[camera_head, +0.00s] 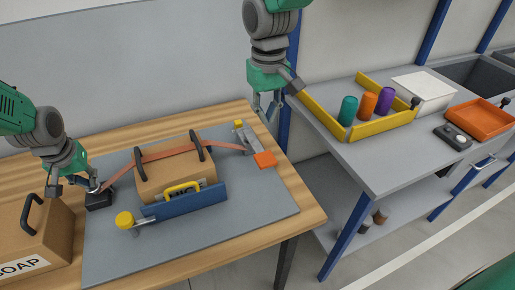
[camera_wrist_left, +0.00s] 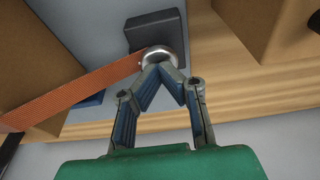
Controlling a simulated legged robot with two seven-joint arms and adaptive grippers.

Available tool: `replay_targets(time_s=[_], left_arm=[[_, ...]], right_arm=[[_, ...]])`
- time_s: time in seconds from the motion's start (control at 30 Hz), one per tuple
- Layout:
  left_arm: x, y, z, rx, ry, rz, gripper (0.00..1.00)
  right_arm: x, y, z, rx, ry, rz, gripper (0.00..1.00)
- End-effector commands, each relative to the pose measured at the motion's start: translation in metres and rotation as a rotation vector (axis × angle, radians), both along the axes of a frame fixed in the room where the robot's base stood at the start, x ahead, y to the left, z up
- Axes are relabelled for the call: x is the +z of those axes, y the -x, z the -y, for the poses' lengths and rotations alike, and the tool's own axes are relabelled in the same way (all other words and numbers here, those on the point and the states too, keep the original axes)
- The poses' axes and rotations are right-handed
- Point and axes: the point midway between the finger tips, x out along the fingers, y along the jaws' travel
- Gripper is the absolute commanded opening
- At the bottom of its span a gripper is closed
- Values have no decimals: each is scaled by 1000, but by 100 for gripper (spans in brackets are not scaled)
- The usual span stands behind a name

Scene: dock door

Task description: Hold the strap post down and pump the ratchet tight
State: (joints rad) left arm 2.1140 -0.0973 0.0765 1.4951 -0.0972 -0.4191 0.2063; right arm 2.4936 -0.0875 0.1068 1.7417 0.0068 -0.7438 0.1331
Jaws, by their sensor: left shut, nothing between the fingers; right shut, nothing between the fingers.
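The strap post is a dark block (camera_head: 100,199) with a silver top (camera_wrist_left: 160,55), at the left end of the orange strap (camera_head: 167,152). My left gripper (camera_head: 94,187) is shut with its fingertips at the silver top; the left wrist view shows the tips meeting there, seemingly touching it. The strap crosses a brown box with black handles (camera_head: 160,176) to a grey metal fitting, apparently the ratchet (camera_head: 243,137), with an orange pad (camera_head: 264,159) beside it. My right gripper (camera_head: 267,117) is shut and empty, above and right of the ratchet, apart from it.
The grey mat (camera_head: 235,205) also carries a blue rail (camera_head: 187,202) and a yellow-knobbed lever (camera_head: 125,219). A SOAP box (camera_head: 40,235) stands at left. On the right bench are a yellow-edged tray (camera_head: 383,130) with several cylinders and an orange tray (camera_head: 482,119).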

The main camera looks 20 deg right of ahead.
Motion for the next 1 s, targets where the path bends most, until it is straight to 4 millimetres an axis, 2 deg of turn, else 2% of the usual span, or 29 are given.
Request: replay_targets(time_s=[0.1,0.7,1.0], left_arm=[[15,0,0,0,0,2,0],[62,-1,0,0,0,4,0],[62,-1,0,0,0,3,0]], right_arm=[[12,0,0,0,0,1,0],[51,0,0,0,0,1,0],[51,0,0,0,0,0,0]])
